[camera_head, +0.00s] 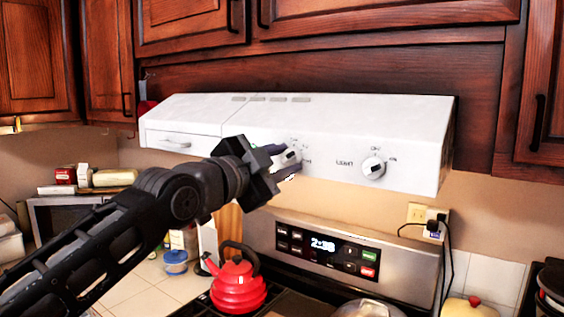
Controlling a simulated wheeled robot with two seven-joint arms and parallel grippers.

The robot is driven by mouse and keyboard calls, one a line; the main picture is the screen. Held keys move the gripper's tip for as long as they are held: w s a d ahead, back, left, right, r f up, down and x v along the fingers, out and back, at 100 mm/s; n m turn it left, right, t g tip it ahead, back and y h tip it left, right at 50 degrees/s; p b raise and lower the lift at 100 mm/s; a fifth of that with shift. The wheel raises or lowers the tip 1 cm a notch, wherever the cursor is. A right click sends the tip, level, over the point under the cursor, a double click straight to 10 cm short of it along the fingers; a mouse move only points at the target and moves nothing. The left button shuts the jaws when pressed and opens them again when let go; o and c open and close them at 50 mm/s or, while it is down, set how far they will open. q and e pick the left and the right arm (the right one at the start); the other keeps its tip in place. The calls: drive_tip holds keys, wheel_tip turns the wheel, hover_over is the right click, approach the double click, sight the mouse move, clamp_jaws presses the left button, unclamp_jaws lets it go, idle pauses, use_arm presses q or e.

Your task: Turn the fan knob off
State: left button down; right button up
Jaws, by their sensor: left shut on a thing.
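The left one, which I take for the fan knob (291,158), is partly hidden by my left gripper (284,159). My left arm reaches in from the lower left, and the gripper's dark fingers are shut on that knob at the hood's front face. The knob's pointer and most of its markings are covered, so its setting cannot be read. My right gripper is not in view.
The light knob (373,167) sits to the right, clear of the gripper. Below are the stove's control panel (330,250), a red kettle (238,285) and a pot lid (368,308). A wall outlet (417,212) with a cord is at right.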

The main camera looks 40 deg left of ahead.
use_arm(q)
drive_tip(key=n+b, duration=0.1)
drive_tip(key=b, duration=0.1)
drive_tip(key=n+b, duration=0.2)
drive_tip(key=shift+f+n, duration=0.3)
drive_tip(key=shift+f, duration=0.05)
drive_tip(key=n+b, duration=0.2)
drive_tip(key=n, duration=0.1)
drive_tip(key=shift+d, duration=0.1)
drive_tip(key=shift+d+r+n+b, duration=0.15)
drive_tip(key=shift+n+b, duration=0.65)
drive_tip(key=shift+n, duration=0.8)
drive_tip(key=c, duration=1.1)
unclamp_jaws()
drive_tip(key=shift+r, duration=0.1)
drive_tip(key=shift+s, duration=0.15)
